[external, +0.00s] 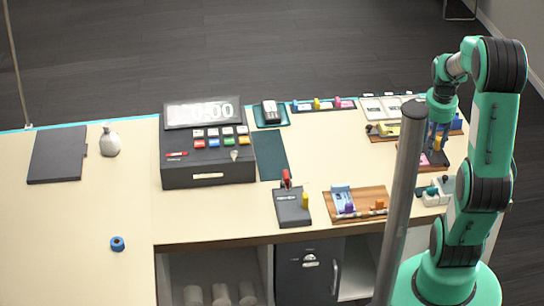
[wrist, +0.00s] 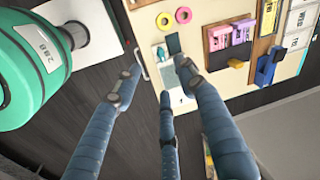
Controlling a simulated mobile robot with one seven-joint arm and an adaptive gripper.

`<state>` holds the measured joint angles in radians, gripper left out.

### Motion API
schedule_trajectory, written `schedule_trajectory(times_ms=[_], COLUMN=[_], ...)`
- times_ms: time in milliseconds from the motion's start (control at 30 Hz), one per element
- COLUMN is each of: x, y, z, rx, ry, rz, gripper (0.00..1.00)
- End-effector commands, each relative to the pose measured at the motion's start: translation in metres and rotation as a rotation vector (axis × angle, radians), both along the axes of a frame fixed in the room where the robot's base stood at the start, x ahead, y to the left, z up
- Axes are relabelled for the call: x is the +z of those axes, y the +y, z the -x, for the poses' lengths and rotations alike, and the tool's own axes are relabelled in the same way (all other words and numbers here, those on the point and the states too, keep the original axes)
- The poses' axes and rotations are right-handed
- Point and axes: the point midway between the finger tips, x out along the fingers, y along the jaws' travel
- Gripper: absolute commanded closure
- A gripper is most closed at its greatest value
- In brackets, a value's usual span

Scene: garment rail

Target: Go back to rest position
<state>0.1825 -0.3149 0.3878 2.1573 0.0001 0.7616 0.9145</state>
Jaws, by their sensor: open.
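My gripper (external: 437,140) hangs over the right end of the counter in the external view, with its blue fingers pointing down. In the wrist view its fingers are spread apart (wrist: 160,85), and nothing is seen held between them. Past the fingertips, a small white and dark green item (wrist: 172,75) lies on the counter, partly hidden by a finger. It seems to be the white and green item (external: 436,193) near the counter's front right in the external view. My arm rises from its base at the right and bends over at the top.
A grey upright pole (external: 398,205) stands before the counter, left of my arm. The counter's left part is mostly clear.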

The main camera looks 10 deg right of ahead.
Motion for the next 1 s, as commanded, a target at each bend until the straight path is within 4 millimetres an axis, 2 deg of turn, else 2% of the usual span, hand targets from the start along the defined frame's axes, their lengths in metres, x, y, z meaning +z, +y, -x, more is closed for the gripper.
schedule_trajectory(times_ms=[200, 500, 700, 800, 1000], x=[0.043, 0.082, 0.094, 0.097, 0.099], y=[0.029, 0.061, 0.075, 0.079, 0.082], z=[0.033, 0.090, 0.125, 0.137, 0.146], rx=[0.301, 0.704, 0.924, 0.994, 1.052], ry=[-0.093, -0.206, -0.265, -0.281, -0.294], rz=[0.066, 0.186, 0.269, 0.297, 0.322], gripper=[0.59, 0.59, 0.59, 0.59, 0.59])
